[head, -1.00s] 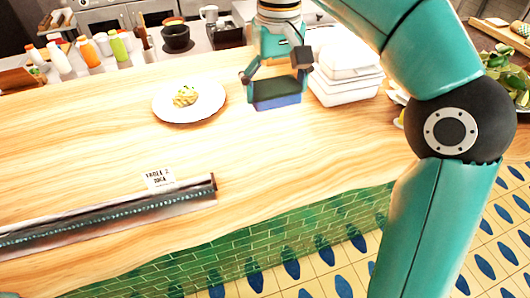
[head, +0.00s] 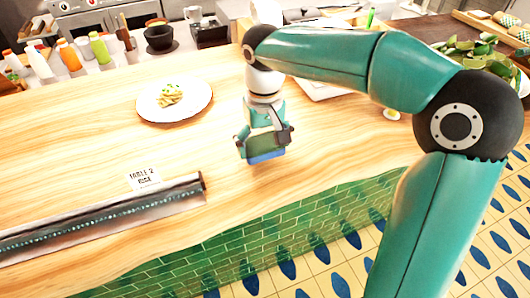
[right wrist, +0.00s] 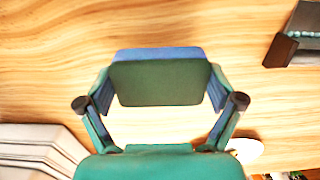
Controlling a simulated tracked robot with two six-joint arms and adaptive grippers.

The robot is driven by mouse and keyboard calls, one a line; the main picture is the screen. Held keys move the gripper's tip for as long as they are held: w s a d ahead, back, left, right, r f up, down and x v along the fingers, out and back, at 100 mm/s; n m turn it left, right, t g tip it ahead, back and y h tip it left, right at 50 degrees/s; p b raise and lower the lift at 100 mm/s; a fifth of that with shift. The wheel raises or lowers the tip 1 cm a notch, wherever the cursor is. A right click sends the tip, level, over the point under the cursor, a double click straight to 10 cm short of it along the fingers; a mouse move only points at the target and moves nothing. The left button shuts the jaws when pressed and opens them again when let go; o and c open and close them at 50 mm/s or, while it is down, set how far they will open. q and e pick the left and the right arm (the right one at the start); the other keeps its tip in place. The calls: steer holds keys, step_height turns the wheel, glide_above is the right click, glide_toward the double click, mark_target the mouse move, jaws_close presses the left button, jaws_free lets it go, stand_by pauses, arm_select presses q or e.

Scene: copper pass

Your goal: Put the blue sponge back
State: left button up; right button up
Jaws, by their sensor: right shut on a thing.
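The blue sponge (head: 267,156) has a dark green top face and a blue body. My right gripper (head: 264,143) is shut on it over the wooden counter, right of the plate. In the right wrist view the sponge (right wrist: 160,82) sits between the two fingers (right wrist: 160,95), with its green face towards the camera and a blue edge at its far side. I cannot tell whether it touches the counter. My left gripper is not in view.
A plate of pasta (head: 150,112) stands left of the sponge. A dark ticket rail (head: 100,218) with a ticket (head: 144,178) lies near the counter's front edge. White stacked containers (right wrist: 32,150) show in the right wrist view. Bottles (head: 70,56) and a dark bowl (head: 159,38) stand behind.

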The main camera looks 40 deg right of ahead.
mark_target(264, 154)
steer(key=shift+f, duration=1.55)
steer(key=shift+f, duration=0.2)
steer(key=o, duration=0.7)
steer(key=shift+r, duration=0.1)
step_height(264, 154, up, 12)
steer(key=shift+r+p, duration=0.1)
steer(key=shift+p, duration=0.4)
